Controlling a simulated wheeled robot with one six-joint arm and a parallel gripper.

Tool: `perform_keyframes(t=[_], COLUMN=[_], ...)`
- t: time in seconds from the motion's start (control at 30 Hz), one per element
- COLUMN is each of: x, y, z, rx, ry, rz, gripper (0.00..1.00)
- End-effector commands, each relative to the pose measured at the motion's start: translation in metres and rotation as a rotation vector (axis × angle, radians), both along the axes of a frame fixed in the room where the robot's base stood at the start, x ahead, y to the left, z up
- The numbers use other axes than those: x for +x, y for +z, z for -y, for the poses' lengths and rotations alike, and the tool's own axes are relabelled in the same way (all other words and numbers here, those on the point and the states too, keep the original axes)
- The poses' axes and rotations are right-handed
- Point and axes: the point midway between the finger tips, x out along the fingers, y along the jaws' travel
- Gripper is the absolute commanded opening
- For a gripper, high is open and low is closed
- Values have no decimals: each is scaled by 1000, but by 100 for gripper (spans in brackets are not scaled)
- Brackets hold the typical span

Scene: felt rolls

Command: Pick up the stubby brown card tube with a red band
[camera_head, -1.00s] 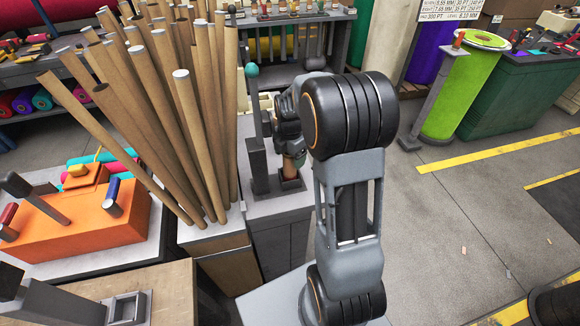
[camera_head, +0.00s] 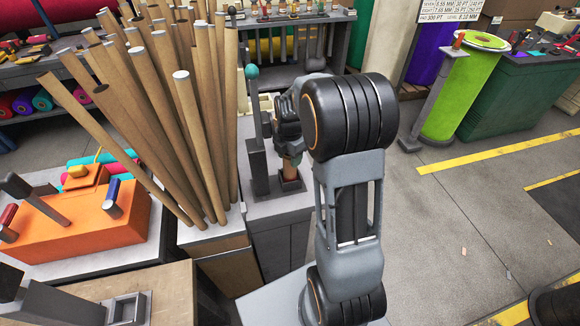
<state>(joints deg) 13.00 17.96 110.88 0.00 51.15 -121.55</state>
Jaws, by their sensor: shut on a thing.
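The stubby brown card tube (camera_head: 291,171) stands upright in a small dark square holder on the grey cabinet top, behind the tall tubes. A reddish strip shows low on it, near the holder. My gripper (camera_head: 289,156) comes down over the tube from above and is shut on its upper part. The tube's top is hidden by the gripper, and the fingertips are small and partly hidden by my arm. The tube's lower end still sits in or just at the holder; I cannot tell which.
Tall brown tubes (camera_head: 180,110) lean in a bundle just left of the holder. A thin post with a teal ball (camera_head: 252,71) stands close by. An orange block (camera_head: 75,222) is at left. The floor (camera_head: 460,230) at right is mostly clear.

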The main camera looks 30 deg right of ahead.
Motion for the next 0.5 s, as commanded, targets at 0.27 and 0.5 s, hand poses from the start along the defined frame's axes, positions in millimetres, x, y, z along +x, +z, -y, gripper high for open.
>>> perform_keyframes(t=[0.27, 0.5], x=[1, 1], y=[7, 37], z=[0, 0], rx=[-1, -1], ry=[0, 0], rz=[3, 6], gripper=[10, 10])
